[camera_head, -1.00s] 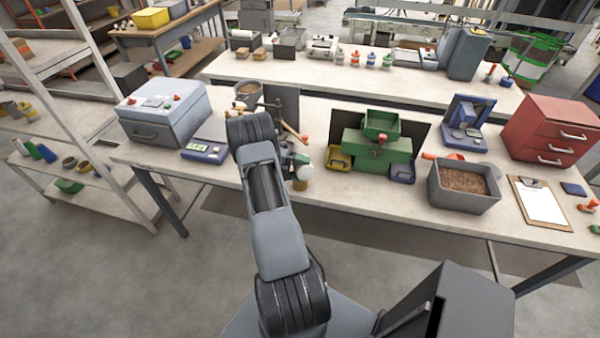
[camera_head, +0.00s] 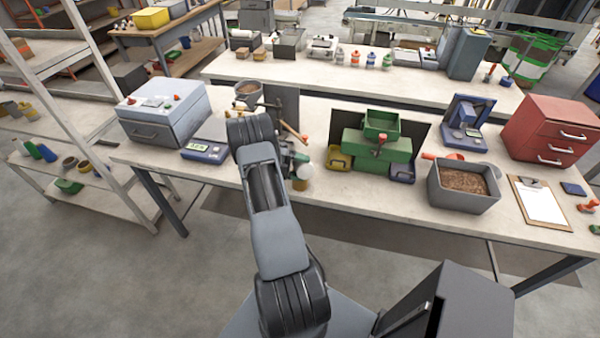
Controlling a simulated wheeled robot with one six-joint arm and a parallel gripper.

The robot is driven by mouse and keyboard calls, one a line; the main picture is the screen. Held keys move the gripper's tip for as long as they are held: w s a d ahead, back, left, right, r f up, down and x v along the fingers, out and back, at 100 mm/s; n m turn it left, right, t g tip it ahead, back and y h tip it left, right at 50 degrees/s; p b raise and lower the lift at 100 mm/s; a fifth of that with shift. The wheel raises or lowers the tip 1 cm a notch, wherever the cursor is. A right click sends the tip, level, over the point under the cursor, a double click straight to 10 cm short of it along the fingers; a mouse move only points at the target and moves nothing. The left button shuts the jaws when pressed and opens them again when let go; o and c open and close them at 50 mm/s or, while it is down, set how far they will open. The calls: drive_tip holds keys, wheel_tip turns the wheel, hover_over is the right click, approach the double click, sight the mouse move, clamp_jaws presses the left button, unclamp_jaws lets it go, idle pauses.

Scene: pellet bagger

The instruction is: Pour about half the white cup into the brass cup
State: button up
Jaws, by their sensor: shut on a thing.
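The white cup (camera_head: 305,171) shows as a small pale round shape near the front edge of the bench, just right of my arm. My gripper (camera_head: 295,160) is shut on it, though my arm hides most of the jaws. The brass cup (camera_head: 300,185) is directly below the white cup in the picture and is partly covered by it. The white cup looks tilted, but its mouth and contents are too small to make out. I cannot tell whether any pellets are falling or whether the cups touch.
A blue scale (camera_head: 204,151) and a grey machine (camera_head: 165,112) stand left of my arm. A green machine (camera_head: 378,150) with yellow and blue trays stands to the right. A grey bin of brown pellets (camera_head: 463,200) is farther right. A stand with a bowl (camera_head: 248,93) is behind my arm.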

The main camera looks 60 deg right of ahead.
drive_tip(key=shift+w+d+r+n+g, duration=0.25)
drive_tip(key=shift+n+g, duration=0.1)
drive_tip(key=shift+n, duration=0.25)
drive_tip(key=shift+w+d+r+n+g, duration=0.2)
drive_tip(key=shift+n+g, duration=0.15)
drive_tip(key=shift+n, duration=0.25)
idle(2.6)
